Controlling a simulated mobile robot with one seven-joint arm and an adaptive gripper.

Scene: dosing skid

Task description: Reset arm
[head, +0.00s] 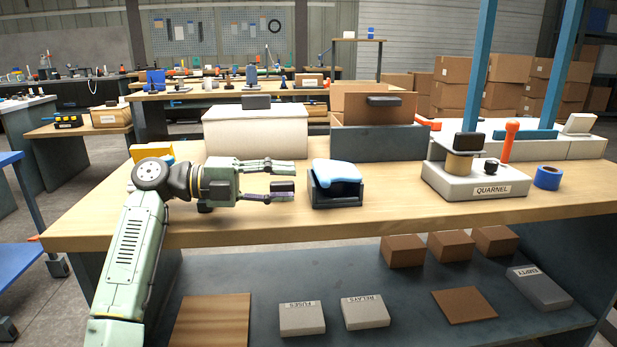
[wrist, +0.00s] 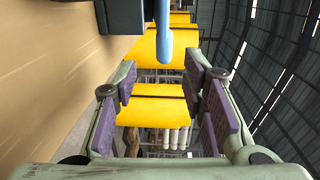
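My gripper (head: 288,178) is open and empty. It points to the right, low over the front left of the wooden workbench (head: 400,220). In the wrist view my gripper (wrist: 160,82) shows two purple-padded fingers spread apart with nothing between them. A dark open box (head: 338,198) holding a light blue, cloth-like item (head: 338,172) stands just right of the fingertips. The blue item also shows at the top of the wrist view (wrist: 163,38), beyond the fingers. I cannot tell how close the fingertips are to the box.
A grey unit labelled QUARNEL (head: 475,185) with an orange handle (head: 510,145) stands at right, beside blue tape (head: 548,177). A white case (head: 255,132) and a large grey-brown bin (head: 375,140) stand behind. A yellow object (head: 152,152) is behind my wrist. The shelf below holds labelled boxes (head: 302,318).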

